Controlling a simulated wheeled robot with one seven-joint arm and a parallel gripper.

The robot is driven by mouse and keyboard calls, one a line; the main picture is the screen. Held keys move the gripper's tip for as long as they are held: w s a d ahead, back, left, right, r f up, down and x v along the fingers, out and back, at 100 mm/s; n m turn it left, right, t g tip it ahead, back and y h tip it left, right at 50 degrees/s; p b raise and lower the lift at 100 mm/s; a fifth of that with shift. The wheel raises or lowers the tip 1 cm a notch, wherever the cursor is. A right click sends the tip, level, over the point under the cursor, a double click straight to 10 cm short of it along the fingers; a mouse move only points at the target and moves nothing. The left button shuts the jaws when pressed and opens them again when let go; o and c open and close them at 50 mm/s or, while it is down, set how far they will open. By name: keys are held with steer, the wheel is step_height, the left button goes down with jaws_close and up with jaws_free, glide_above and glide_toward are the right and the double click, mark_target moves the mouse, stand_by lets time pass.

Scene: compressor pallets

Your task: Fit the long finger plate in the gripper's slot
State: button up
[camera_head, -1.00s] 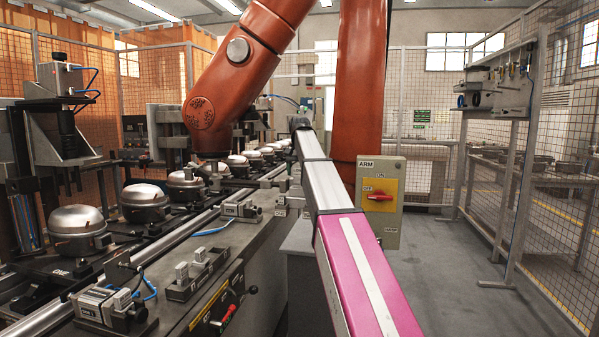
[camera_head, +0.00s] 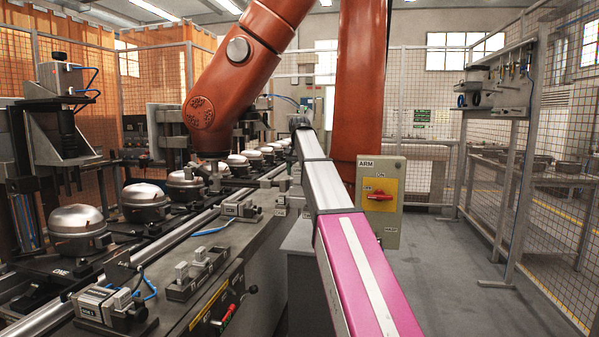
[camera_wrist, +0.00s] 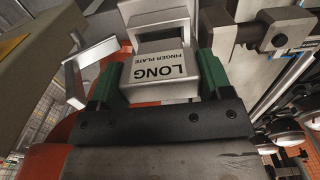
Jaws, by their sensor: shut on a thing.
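My gripper (camera_wrist: 157,78) shows in the wrist view with its two green fingers shut on the sides of the long finger plate (camera_wrist: 160,85), a light grey metal block labelled "LONG FINGER PLATE". The plate's far end reaches a pale frame-like part with a dark opening (camera_wrist: 163,33); I cannot tell whether the plate is inside a slot there or only close to it. In the head view an orange robot arm (camera_head: 222,85) reaches down over the line; its gripper end is small and partly hidden. My gripper and the plate cannot be made out in the head view.
Several compressors (camera_head: 77,228) stand on the pallet line at left. A bench edge with clamps (camera_head: 195,272) runs beside it. An ARM switch box (camera_head: 381,205) is by the orange column. A grey metal bracket (camera_wrist: 88,75) is close left of my fingers. The right floor is clear.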

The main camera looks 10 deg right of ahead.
mark_target(299, 176)
steer(key=shift+f, duration=1.95)
steer(key=o, duration=1.2)
steer(key=shift+o, duration=0.2)
steer(key=shift+w+r, duration=0.1)
steer(key=shift+r, duration=0.45)
step_height(299, 176, up, 8)
steer(key=shift+r, duration=0.15)
steer(key=shift+d+r, duration=0.15)
steer(key=shift+r, duration=0.5)
steer(key=shift+s, duration=0.2)
